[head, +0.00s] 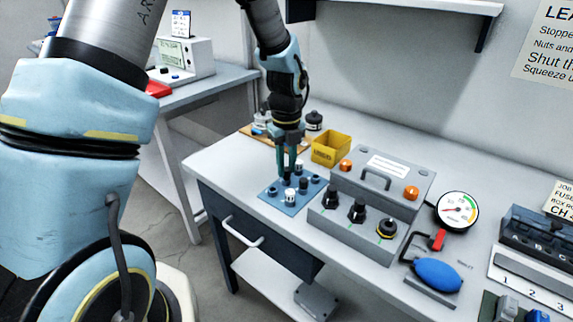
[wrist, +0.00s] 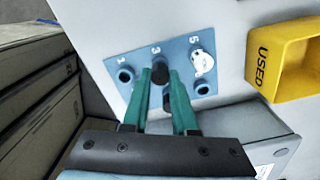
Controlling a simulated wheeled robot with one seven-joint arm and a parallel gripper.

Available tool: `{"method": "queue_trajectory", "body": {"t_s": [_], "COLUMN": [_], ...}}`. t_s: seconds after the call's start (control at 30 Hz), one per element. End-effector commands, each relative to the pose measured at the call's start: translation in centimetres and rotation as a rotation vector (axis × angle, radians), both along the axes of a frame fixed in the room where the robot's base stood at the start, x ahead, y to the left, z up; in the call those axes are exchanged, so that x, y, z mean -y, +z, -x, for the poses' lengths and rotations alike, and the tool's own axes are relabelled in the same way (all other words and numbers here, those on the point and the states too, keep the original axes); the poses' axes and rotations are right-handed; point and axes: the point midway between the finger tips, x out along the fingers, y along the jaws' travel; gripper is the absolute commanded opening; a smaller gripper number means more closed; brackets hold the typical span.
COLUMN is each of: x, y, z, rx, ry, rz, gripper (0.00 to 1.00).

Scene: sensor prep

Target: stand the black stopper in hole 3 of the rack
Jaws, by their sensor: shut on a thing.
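The blue rack (wrist: 183,52) lies flat on the table, with holes marked 1, 3 and 5 in the wrist view; it also shows in the head view (head: 274,196). My gripper (wrist: 160,74) points down over it, its teal fingers shut on the black stopper (wrist: 158,70). The stopper's end is just below the 3 label, over or in hole 3; the fingers hide whether it is seated. Hole 1 (wrist: 124,75) looks empty. A white stopper (wrist: 202,62) stands by the 5 label. In the head view my gripper (head: 288,172) is low over the rack.
A yellow bin marked USED (wrist: 285,75) stands close beside the rack; it also shows in the head view (head: 331,148). A grey box with knobs (head: 372,190) is right of the rack. Another dark piece (wrist: 167,103) shows between my fingers. The table's front edge is near.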

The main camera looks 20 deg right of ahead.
Motion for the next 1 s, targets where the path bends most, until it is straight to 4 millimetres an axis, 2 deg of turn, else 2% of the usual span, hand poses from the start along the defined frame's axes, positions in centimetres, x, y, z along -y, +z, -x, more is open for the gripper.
{"method": "queue_trajectory", "body": {"t_s": [0.73,0.77,1.0], "x": [0.0,0.0,0.01], "y": [-0.67,-0.67,-0.67], "z": [-0.01,-0.01,0.0], "rx": [0.0,0.0,0.0], "ry": [0.0,0.0,0.0], "rz": [0.0,0.0,0.0], "gripper": [0.0,0.28,0.55]}}
